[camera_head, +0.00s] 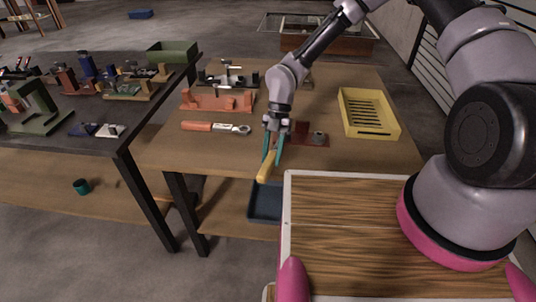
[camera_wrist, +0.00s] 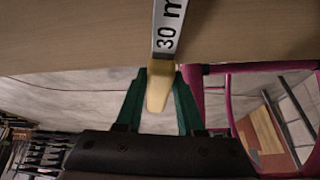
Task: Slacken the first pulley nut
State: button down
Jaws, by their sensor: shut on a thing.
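My gripper (camera_head: 271,158) is over the front of the wooden bench, its teal fingers pointing down. It is shut on the yellow handle of a spanner (camera_head: 265,172). In the wrist view the yellow handle lies between the fingertips of my gripper (camera_wrist: 160,88), and the spanner's grey shank (camera_wrist: 168,35), printed "30 m", runs out over the bench top. The spanner's head is not visible. A dark red bracket (camera_head: 307,141) with a small grey round part (camera_head: 319,137) sits just right of and behind my gripper, partly hidden by it. I cannot tell whether that part is the pulley nut.
An orange-handled wrench (camera_head: 205,127) lies left of my gripper, in front of an orange fixture (camera_head: 210,100). A yellow slotted tray (camera_head: 365,133) is at the bench's right. A dark table (camera_head: 105,125) crowded with parts stands to the left. Bare bench top (camera_head: 185,155) lies front left.

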jog(key=shift+d, duration=0.35)
jog(key=shift+s+n, duration=0.1)
jog(key=shift+n, duration=0.2)
jog(key=shift+s+d+n+h, duration=0.1)
jog(key=shift+d+n+h, duration=0.6)
jog(key=shift+d, duration=0.5)
jog(key=shift+d+n, duration=0.75)
jog(key=shift+n, duration=0.15)
jog(key=shift+a, duration=0.2)
jog(key=shift+a+m, duration=0.2)
jog(key=shift+m, duration=0.2)
jog(key=shift+r, duration=0.15)
